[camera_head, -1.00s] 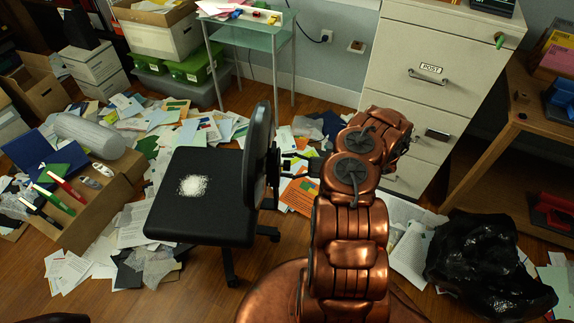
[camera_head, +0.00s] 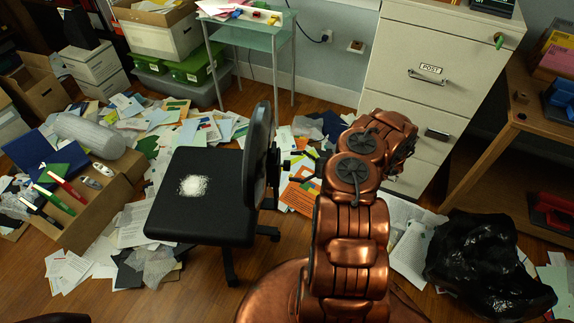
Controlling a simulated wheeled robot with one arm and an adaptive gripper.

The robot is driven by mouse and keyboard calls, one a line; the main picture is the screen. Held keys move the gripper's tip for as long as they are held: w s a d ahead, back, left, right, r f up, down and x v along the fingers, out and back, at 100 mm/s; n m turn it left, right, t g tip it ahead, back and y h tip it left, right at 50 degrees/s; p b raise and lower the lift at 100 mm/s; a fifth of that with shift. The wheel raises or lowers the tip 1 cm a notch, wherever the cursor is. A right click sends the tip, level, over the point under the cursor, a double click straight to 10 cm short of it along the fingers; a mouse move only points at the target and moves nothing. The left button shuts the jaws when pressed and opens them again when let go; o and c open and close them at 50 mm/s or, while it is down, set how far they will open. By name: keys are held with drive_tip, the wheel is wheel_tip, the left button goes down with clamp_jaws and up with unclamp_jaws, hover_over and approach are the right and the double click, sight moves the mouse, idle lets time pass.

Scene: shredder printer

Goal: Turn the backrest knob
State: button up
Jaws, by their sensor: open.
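A black office chair stands left of my arm, with its seat (camera_head: 198,190) facing up and a white patch of grains on it. Its upright backrest (camera_head: 258,150) is seen nearly edge-on. The dark backrest knob (camera_head: 277,164) appears on the rear side of the backrest, small and hard to make out. My gripper (camera_head: 299,160) is behind the backrest, at about the knob's height and just right of it. Its dark fingers are open and point left toward the chair. My copper wrist hides part of the gripper, and I cannot tell whether the fingers touch the knob.
Papers (camera_head: 135,225) and folders litter the wooden floor around the chair. A filing cabinet (camera_head: 405,75) stands behind my arm. A black plastic bag (camera_head: 485,262) lies at lower right beside a wooden shelf (camera_head: 500,150). A small glass table (camera_head: 245,38) is at the back.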

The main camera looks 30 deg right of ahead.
drive_tip(key=v, duration=0.3)
drive_tip(key=shift+s+d, duration=0.15)
drive_tip(key=shift+d, duration=0.1)
idle(0.5)
